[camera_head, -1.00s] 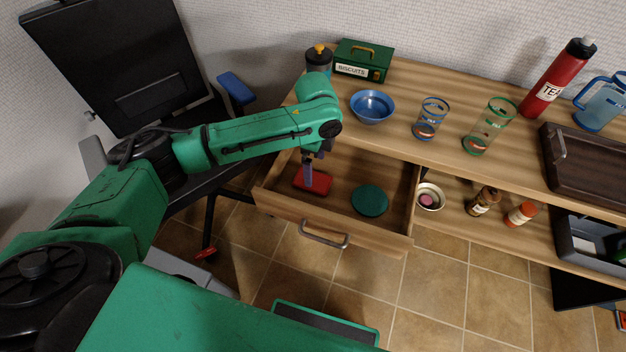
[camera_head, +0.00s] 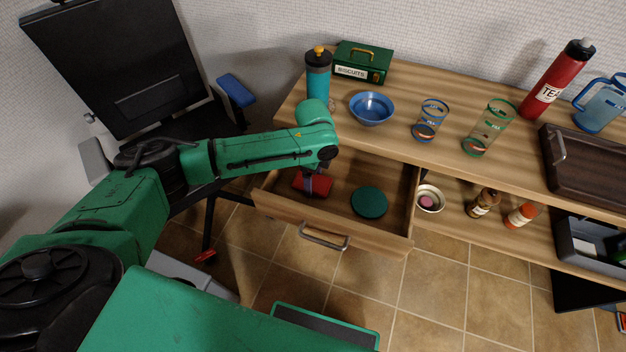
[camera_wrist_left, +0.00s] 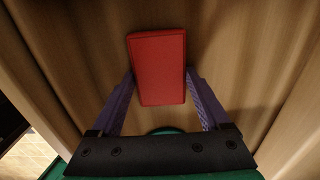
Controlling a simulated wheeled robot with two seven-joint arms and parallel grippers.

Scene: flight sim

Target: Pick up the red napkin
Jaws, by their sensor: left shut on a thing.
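The red napkin (camera_head: 318,182) is a folded red block inside the open drawer (camera_head: 345,165), at its left side. My left gripper (camera_head: 309,190) reaches down into the drawer at the napkin. In the left wrist view the napkin (camera_wrist_left: 158,68) sits between the two purple fingers of the left gripper (camera_wrist_left: 160,82), which are shut on its sides. The drawer's wooden floor shows around it. Whether the napkin is lifted off the floor I cannot tell. My right gripper is not in view.
A dark green round thing (camera_head: 369,202) lies in the drawer right of the napkin. The drawer front has a metal handle (camera_head: 323,237). Above, the wooden top holds a blue bowl (camera_head: 371,108), a teal bottle (camera_head: 318,76) and glasses (camera_head: 430,121). A black chair (camera_head: 125,60) stands at left.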

